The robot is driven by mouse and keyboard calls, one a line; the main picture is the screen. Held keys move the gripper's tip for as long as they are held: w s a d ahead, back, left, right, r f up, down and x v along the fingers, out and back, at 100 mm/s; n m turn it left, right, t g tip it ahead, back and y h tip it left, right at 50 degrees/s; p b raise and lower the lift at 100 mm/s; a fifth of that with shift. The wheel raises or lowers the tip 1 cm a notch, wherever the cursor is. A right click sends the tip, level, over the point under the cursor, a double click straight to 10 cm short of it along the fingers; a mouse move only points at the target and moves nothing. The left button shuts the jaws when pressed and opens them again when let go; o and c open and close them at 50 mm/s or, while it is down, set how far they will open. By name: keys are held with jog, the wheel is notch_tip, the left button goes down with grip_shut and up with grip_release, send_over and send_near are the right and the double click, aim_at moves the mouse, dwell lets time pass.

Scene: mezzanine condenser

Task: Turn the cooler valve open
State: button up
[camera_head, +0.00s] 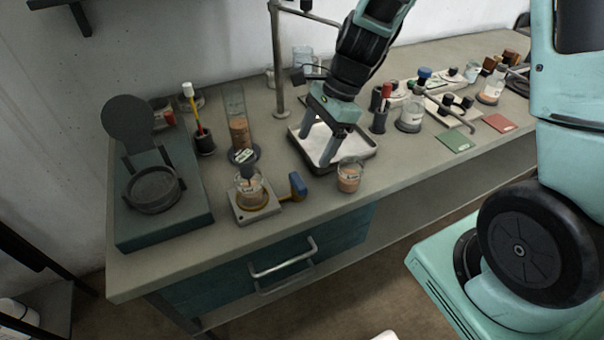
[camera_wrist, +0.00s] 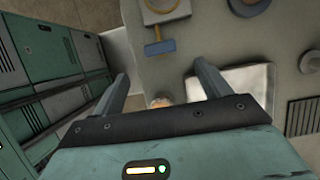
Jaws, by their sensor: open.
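A blue handle (camera_head: 298,185), which looks like the cooler valve's lever, sticks out to the right of a pale square base (camera_head: 262,212) near the bench's front edge. In the wrist view the blue handle (camera_wrist: 160,47) lies crosswise on a short brass-coloured stem, ahead of the fingertips. My gripper (camera_head: 321,146) is open and empty, pointing down over the metal tray (camera_head: 365,153), behind and right of the handle and apart from it. Both fingers of the gripper (camera_wrist: 162,74) show spread in the wrist view.
A glass beaker with brown contents (camera_head: 349,177) stands just in front of my gripper. A labelled beaker (camera_head: 250,190) sits on the pale base. A stand rod (camera_head: 277,65) rises behind the tray. A dark green device (camera_head: 160,200) is at left. Bench space between handle and tray is narrow.

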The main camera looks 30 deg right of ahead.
aim_at(298, 179)
jog(key=x, duration=0.9)
jog(key=shift+a+f, duration=0.1)
jog(key=shift+f, duration=0.15)
jog(key=c, duration=1)
